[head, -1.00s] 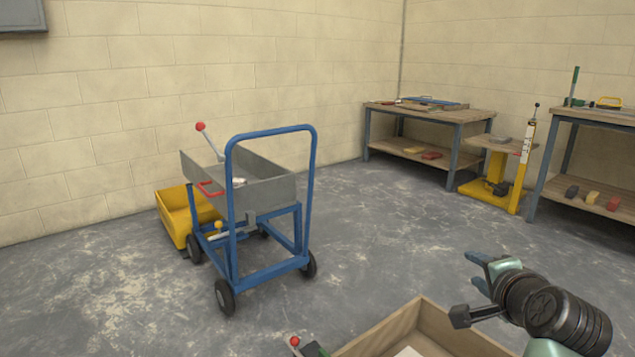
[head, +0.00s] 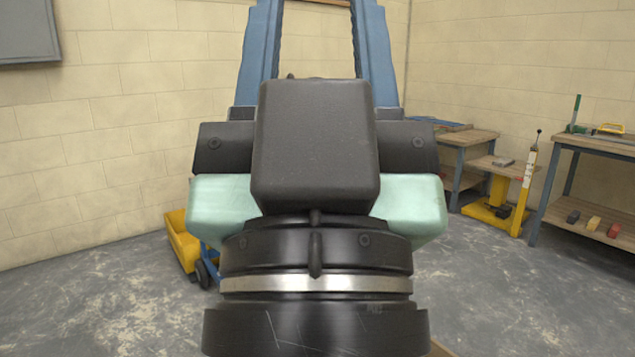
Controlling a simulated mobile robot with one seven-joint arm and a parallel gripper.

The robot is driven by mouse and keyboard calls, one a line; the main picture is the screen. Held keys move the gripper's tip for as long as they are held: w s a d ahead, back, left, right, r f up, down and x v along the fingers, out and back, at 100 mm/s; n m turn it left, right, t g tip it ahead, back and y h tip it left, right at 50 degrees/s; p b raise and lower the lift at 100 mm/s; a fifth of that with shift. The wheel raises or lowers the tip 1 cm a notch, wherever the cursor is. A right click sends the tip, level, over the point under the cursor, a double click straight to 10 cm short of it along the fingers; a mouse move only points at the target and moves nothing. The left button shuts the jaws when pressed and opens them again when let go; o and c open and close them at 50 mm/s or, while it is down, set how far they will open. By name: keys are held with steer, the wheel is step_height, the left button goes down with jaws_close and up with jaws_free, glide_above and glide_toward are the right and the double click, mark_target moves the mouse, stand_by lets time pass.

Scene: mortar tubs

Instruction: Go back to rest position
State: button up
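My gripper (head: 315,25) fills the middle of the head view, close to the camera and seen from behind. Its black and pale green body (head: 316,150) stands upright in the picture. Its two blue fingers point up and are spread apart, with wall showing between them. The fingertips are cut off by the top edge. I see nothing gripped in the visible part of the gap.
A yellow tub (head: 181,240) and a wheel of the blue cart (head: 203,274) show behind my gripper; most of the cart is hidden. Workbenches (head: 604,145) and a yellow lift stand (head: 498,208) are at right.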

step_height(320, 180, up, 33)
steer(key=p, duration=3.1)
